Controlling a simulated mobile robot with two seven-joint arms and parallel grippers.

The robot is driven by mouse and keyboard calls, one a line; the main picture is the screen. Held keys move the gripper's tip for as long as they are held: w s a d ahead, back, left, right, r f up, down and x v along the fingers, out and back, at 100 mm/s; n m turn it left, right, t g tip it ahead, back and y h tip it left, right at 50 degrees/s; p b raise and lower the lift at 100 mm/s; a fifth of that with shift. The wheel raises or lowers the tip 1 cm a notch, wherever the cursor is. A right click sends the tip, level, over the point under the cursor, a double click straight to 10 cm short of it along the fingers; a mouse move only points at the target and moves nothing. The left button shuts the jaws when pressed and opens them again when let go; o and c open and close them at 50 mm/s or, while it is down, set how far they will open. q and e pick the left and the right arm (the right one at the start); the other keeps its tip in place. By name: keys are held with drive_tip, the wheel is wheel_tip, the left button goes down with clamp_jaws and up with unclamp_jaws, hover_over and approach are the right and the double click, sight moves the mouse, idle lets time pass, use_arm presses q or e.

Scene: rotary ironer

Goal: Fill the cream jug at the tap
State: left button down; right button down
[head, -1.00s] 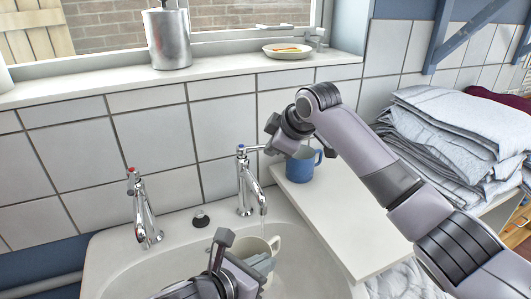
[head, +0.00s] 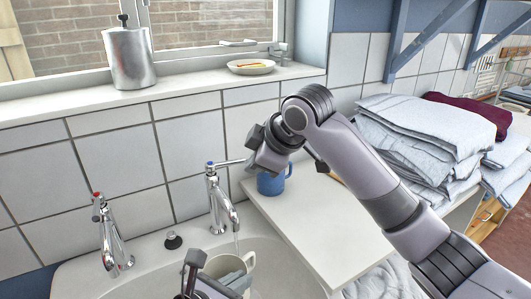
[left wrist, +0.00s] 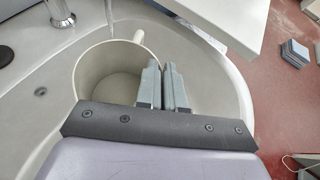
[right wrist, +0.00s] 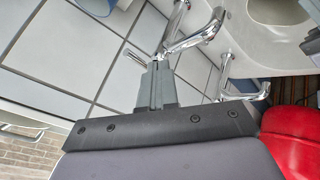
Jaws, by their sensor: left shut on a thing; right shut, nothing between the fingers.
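The cream jug (head: 248,262) is in the sink under the blue-topped tap (head: 217,200); it also shows in the left wrist view (left wrist: 95,68).
A red-topped tap (head: 110,235) stands to the left, with a dark plug (head: 173,241) between the taps. A blue mug (head: 273,182) stands on the white board (head: 310,225), behind my right arm. Folded linen (head: 420,130) is piled at right.

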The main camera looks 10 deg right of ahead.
sight(249, 254)
use_arm(q)
drive_tip(key=shift+r, duration=0.1)
drive_tip(key=shift+w+d, duration=0.1)
drive_tip(key=shift+w, duration=0.1)
drive_tip(key=w, duration=0.2)
drive_tip(key=w+d, duration=0.1)
drive_tip(key=w, duration=0.2)
drive_tip(key=w+d, duration=0.1)
drive_tip(key=w, duration=0.1)
drive_tip(key=shift+w+d, duration=0.25)
drive_tip(key=shift+w, duration=0.15)
use_arm(e)
drive_tip(key=v, duration=0.4)
drive_tip(key=shift+d, duration=0.15)
idle(1.7)
use_arm(q)
drive_tip(key=s+a, duration=0.1)
drive_tip(key=s, duration=0.4)
drive_tip(key=s+a, duration=0.1)
drive_tip(key=s, duration=0.2)
drive_tip(key=shift+s+a, duration=0.1)
drive_tip(key=shift+a, duration=0.25)
